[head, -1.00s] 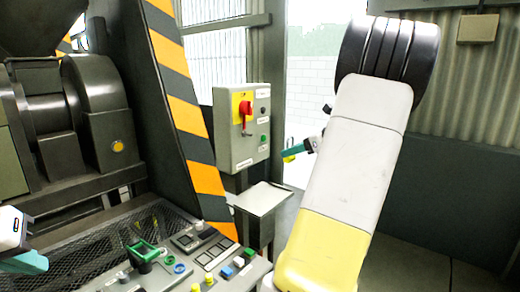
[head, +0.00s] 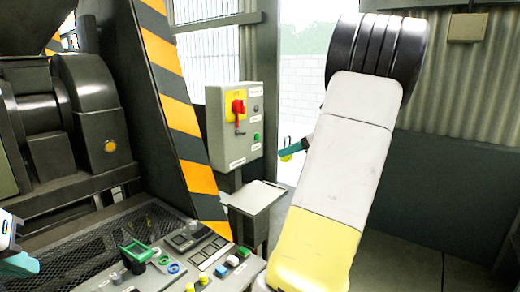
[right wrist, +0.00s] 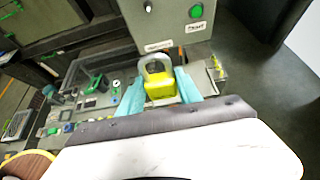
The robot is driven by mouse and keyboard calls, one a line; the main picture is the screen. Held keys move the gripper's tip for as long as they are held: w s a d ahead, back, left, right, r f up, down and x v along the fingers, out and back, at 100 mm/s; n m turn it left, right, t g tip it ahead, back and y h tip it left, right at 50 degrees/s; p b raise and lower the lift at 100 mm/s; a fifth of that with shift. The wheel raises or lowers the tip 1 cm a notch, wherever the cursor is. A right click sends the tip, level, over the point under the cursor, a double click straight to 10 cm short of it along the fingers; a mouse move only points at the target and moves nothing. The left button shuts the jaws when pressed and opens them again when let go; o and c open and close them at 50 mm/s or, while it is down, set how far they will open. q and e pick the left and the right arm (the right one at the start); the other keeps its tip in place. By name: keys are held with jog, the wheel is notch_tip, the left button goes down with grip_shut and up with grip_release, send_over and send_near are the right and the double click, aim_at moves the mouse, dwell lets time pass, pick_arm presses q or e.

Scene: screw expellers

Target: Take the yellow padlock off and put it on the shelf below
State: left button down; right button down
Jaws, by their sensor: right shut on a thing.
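The yellow padlock (right wrist: 160,86) has a grey shackle and is between the teal fingers of my right gripper (right wrist: 160,94), which is shut on it. In the head view the right gripper (head: 296,147) holds the padlock (head: 286,157) in the air, to the right of the grey switch box (head: 233,127) and apart from it. The box carries a red switch (head: 238,106) on a yellow plate. The shelf (head: 257,197) is a small pale plate below the box, with nothing seen on it. My left gripper (head: 18,264) is partly cut off at the left edge; its opening cannot be told.
A control panel (head: 200,258) with coloured buttons and a green-handled lever (head: 137,252) lies in front. A striped orange and black post (head: 185,120) stands left of the box. Dark machinery (head: 60,120) fills the left. Open floor (head: 410,262) lies right of my right arm.

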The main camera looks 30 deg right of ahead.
jog(key=s+d, duration=0.2)
jog(key=s, duration=0.3)
jog(key=shift+s+d, duration=0.15)
jog(key=shift+s, duration=0.15)
dwell(0.8)
